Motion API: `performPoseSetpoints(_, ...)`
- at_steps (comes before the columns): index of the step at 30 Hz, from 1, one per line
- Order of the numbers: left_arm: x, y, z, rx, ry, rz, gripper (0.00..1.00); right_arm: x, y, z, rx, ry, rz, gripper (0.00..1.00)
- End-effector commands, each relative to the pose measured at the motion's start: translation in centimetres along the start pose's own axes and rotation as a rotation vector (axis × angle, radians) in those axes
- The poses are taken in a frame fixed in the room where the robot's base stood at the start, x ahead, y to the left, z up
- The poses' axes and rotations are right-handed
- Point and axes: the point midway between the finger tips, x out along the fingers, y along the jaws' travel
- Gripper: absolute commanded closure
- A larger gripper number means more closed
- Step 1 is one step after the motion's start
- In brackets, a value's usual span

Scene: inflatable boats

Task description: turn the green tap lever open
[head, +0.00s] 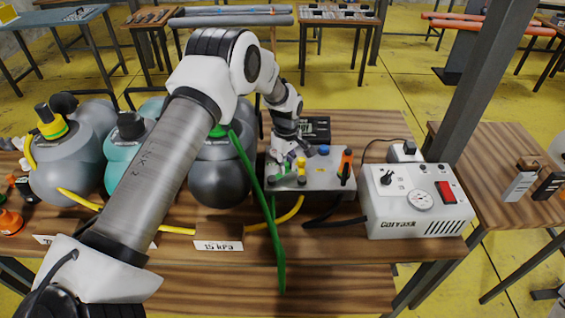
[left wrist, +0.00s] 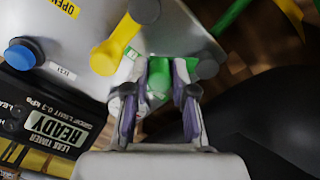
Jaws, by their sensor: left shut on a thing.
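The green tap lever (left wrist: 158,88) shows between my left fingers in the left wrist view. My left gripper (left wrist: 160,78) is shut on it, one purple-grey finger on each side. In the head view my left gripper (head: 288,160) is at the left side of the grey metal tap block (head: 318,183) and hides most of the green lever. A yellow lever (left wrist: 118,42) stands beside the green one, clear of the fingers. My right gripper is not in view.
A blue knob (head: 324,150) and an orange lever (head: 346,162) sit on the block. A white pump box (head: 415,200) stands to the right, round grey tanks (head: 220,180) to the left. A green hose (head: 250,170) hangs over the table's front edge. The leak timer (left wrist: 45,125) reads READY.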

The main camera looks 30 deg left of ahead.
Motion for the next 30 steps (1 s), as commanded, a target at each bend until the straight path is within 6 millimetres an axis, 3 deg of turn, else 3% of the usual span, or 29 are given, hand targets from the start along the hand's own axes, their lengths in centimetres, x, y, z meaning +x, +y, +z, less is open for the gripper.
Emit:
performPoseSetpoints(12,0.13,-0.2,0.99,0.181,-0.001,-0.002,1.0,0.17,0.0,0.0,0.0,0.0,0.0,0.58)
performPoseSetpoints(26,0.15,-0.24,1.1,0.198,-0.002,-0.003,1.0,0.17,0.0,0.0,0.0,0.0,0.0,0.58)
performPoseSetpoints(27,0.16,-0.25,1.1,0.198,-0.002,-0.003,0.71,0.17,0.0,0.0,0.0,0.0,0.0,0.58)
performPoseSetpoints(29,0.15,-0.23,1.1,0.198,-0.002,-0.003,0.5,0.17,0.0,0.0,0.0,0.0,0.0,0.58)
performPoseSetpoints(30,0.13,-0.22,1.09,0.198,-0.002,-0.002,0.5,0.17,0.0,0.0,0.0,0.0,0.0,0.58)
